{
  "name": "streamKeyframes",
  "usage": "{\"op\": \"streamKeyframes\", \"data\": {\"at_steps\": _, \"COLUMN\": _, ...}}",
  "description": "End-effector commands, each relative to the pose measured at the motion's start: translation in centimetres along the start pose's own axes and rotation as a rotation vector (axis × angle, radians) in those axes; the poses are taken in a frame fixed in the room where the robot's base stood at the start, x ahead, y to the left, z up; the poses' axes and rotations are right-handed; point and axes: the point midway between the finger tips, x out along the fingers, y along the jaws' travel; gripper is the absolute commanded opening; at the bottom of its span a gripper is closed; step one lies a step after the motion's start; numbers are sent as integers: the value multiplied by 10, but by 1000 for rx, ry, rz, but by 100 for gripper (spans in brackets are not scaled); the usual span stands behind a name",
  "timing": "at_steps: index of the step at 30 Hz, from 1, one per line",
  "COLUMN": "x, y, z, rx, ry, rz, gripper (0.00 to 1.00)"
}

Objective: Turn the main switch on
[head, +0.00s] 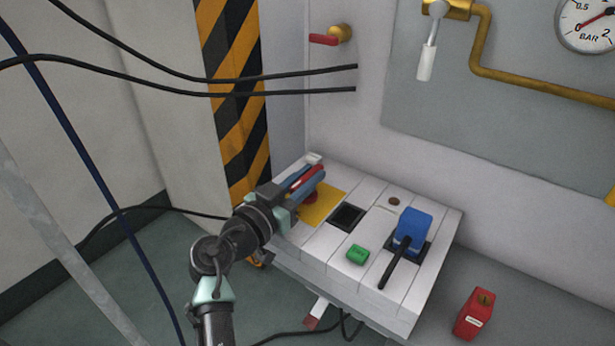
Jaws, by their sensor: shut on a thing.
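A control panel (300,235) with a white slatted top stands low by the wall. A yellow plate (323,205) lies at its left side, with a red knob (311,197) on it that is mostly hidden by my gripper. I take this red knob on yellow to be the main switch; its angle cannot be read. My gripper (313,181) reaches in from the lower left, over the yellow plate. It is shut, apparently on the red knob, but the contact is hidden.
On the panel are a black square recess (347,216), a green button (357,254) and a blue block (413,228) with a black lever. A red box (474,313) is at the lower right. Black cables (180,78) cross the upper left. A red-handled valve (325,39) is on the wall.

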Motion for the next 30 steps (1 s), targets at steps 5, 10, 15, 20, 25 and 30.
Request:
{"op": "streamKeyframes", "data": {"at_steps": 5, "x": 0, "y": 0, "z": 1, "rx": -1, "ry": -1, "rz": 0, "gripper": 0}}
{"op": "streamKeyframes", "data": {"at_steps": 10, "x": 0, "y": 0, "z": 1, "rx": -1, "ry": -1, "rz": 1, "gripper": 0}}
{"op": "streamKeyframes", "data": {"at_steps": 15, "x": 0, "y": -1, "z": 5, "rx": -2, "ry": 1, "rz": 26, "gripper": 0}}
{"op": "streamKeyframes", "data": {"at_steps": 20, "x": 1, "y": -2, "z": 8, "rx": 0, "ry": 3, "rz": 92, "gripper": 0}}
{"op": "streamKeyframes", "data": {"at_steps": 25, "x": 1, "y": -2, "z": 7, "rx": -1, "ry": 2, "rz": 172, "gripper": 0}}
{"op": "streamKeyframes", "data": {"at_steps": 30, "x": 1, "y": -1, "z": 5, "rx": -2, "ry": 1, "rz": 237, "gripper": 0}}
